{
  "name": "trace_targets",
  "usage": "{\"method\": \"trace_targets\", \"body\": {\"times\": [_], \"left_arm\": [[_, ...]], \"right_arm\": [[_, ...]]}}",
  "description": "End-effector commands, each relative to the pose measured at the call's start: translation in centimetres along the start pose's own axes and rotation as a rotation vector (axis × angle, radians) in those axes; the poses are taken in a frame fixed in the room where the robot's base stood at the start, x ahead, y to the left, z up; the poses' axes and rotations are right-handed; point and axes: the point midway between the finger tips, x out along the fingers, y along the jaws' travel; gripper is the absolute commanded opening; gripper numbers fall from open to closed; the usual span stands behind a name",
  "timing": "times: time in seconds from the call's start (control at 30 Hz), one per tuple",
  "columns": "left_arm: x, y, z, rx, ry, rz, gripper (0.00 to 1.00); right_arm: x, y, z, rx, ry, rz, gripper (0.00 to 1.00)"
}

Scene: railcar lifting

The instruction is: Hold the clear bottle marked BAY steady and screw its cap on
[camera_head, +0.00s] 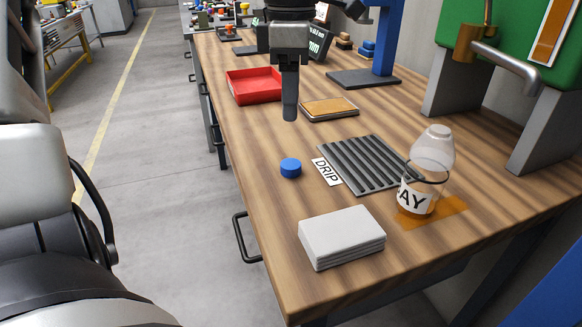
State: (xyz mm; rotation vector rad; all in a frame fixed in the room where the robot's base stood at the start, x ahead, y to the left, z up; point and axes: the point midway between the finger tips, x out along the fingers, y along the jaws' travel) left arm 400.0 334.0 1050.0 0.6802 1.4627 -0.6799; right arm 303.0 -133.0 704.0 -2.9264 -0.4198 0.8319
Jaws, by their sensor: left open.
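The clear bottle (433,150) stands at the right of the bench, its narrower end up and bare. A dark ring goes around its middle, and its white label shows "AY"; the rest of the marking is out of sight. The blue cap (291,167) lies apart from it on the wood, left of the drip rack. My left gripper (290,112) is above the bench behind the cap, fingers pointing down, open and empty. It is seen side-on, so one finger hides the other. My right gripper is out of view.
A grey slatted rack (362,163) with a DRIP label lies between cap and bottle. The bottle stands by an orange patch (445,212). A white stack (342,238) is in front; a red tray (254,85) and a brown-topped pad (330,108) are behind. A green-and-grey frame (456,85) stands right.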

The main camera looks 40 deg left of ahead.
Motion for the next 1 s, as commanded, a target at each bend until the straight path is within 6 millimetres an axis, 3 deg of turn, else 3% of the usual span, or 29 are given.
{"method": "trace_targets", "body": {"times": [0.1,0.3,0.77,1.0], "left_arm": [[2.9,-0.1,0.0,0.000,0.000,-0.004,0.57],[5.9,0.0,0.0,0.000,0.001,-0.002,0.57],[6.7,0.0,0.0,0.000,-0.001,0.000,0.57],[10.1,-0.1,-0.2,0.000,0.001,-0.004,0.57]], "right_arm": [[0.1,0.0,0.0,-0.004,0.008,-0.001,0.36],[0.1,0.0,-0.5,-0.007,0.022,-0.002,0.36],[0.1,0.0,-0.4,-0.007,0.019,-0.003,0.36],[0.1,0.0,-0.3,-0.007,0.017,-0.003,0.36]]}}
